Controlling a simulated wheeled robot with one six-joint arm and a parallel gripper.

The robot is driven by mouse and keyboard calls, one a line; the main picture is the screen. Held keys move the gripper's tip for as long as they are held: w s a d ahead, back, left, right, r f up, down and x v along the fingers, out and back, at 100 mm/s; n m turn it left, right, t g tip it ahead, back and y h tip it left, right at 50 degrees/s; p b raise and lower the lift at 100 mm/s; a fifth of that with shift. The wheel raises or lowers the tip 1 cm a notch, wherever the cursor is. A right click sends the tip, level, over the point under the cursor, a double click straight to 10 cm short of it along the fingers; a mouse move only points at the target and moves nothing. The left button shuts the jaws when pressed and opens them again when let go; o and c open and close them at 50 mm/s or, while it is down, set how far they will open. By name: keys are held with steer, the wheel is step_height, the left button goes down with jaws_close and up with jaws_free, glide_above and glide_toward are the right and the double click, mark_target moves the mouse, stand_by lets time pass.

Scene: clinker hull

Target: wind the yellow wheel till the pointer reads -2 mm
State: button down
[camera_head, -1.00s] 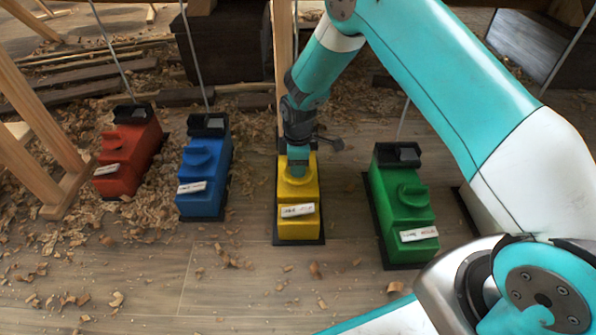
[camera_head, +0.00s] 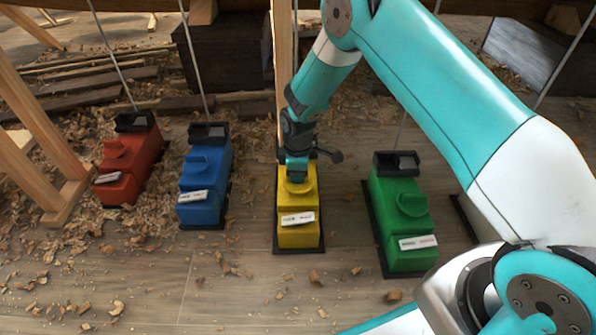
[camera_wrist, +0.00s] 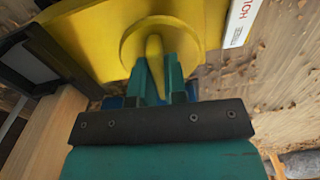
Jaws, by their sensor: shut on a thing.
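The yellow box (camera_head: 299,237) stands on the floor in the middle of the head view, and its body also fills the top of the wrist view (camera_wrist: 85,40). Its yellow wheel (camera_wrist: 130,42) is a disc with a raised grip bar (camera_wrist: 154,48) across it. My gripper (camera_wrist: 160,75) is over the wheel with its teal fingers shut on the bar, one on each side. In the head view my gripper (camera_head: 297,172) hides part of the wheel and the box's upper end. No pointer or scale can be read in either view.
A green box (camera_head: 405,235) stands to the right, and a blue box (camera_head: 205,185) and a red box (camera_head: 130,165) to the left. A wooden post (camera_head: 282,60) rises behind the yellow box. Wood shavings lie on the floor. The floor in front is mostly clear.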

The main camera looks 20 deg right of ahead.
steer(key=m+p, duration=0.2)
steer(key=p, duration=0.1)
steer(key=shift+r, duration=0.3)
steer(key=m+p, duration=0.3)
steer(key=shift+m, duration=0.4)
steer(key=m+p, duration=0.3)
steer(key=shift+f+m, duration=0.1)
steer(key=shift+m, duration=0.2)
steer(key=shift+f+m+p, duration=0.15)
steer(key=shift+m+p, duration=0.6)
steer(key=shift+m, duration=1.05)
steer(key=shift+w, duration=0.1)
steer(key=c, duration=1.2)
jaws_free()
steer(key=shift+d, duration=0.1)
steer(key=shift+o, duration=0.2)
